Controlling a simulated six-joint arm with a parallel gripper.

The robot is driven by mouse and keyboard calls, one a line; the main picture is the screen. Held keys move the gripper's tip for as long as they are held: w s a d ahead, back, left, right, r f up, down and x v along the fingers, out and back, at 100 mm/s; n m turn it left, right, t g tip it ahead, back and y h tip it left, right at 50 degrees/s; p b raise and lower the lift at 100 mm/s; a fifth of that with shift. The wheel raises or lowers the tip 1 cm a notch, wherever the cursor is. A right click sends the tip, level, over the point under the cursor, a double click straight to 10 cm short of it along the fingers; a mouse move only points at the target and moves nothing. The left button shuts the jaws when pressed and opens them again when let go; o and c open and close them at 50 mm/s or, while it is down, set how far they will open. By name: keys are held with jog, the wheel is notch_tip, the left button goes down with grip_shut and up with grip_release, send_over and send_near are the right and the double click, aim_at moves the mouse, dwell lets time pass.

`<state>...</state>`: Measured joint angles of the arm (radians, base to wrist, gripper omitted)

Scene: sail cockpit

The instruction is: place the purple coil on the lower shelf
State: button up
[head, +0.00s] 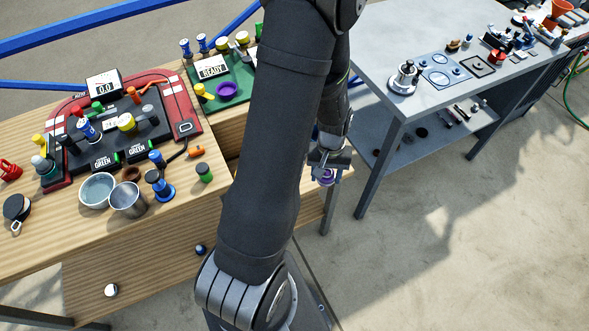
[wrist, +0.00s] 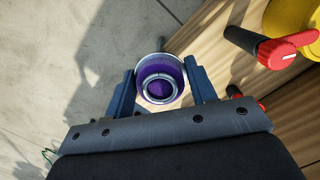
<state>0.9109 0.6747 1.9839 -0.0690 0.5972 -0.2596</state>
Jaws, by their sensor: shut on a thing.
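My gripper (head: 328,160) is shut on the purple coil (head: 326,177), a small round purple piece with a silver-grey rim. In the wrist view the purple coil (wrist: 159,83) sits between the two blue fingers, its round open end facing the camera. The gripper holds it near the right end of the wooden bench, with floor and some wood behind it. Two lower shelves show in the head view: a wooden one (head: 150,270) under the bench and a grey one (head: 440,140) under the metal table. My arm hides part of the bench.
The wooden bench top carries a red-edged board (head: 190,105), a metal cup (head: 128,200), a bowl (head: 97,190) and a green tray (head: 236,104) with a purple ring (head: 226,90). A white ball (head: 111,290) lies on the wooden shelf. Metal table legs (head: 367,190) stand right of the gripper.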

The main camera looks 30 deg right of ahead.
jog(key=w+a+f, duration=0.1)
jog(key=w+f, duration=0.1)
jog(key=w, duration=0.1)
jog(key=w+a+f, duration=0.1)
jog(key=w+f, duration=0.1)
jog(key=w, duration=0.1)
jog(key=w+a+f, duration=0.1)
jog(key=w+f, duration=0.1)
jog(key=w, duration=0.1)
jog(key=shift+a, duration=0.2)
jog(key=shift+f, duration=1.9)
jog(key=shift+f, duration=0.15)
jog(key=o, duration=1.1)
jog(key=shift+o, duration=0.2)
notch_tip(320, 180, up, 12)
jog(key=w, duration=0.1)
jog(key=shift+w+d, duration=0.15)
jog(key=shift+d, duration=0.25)
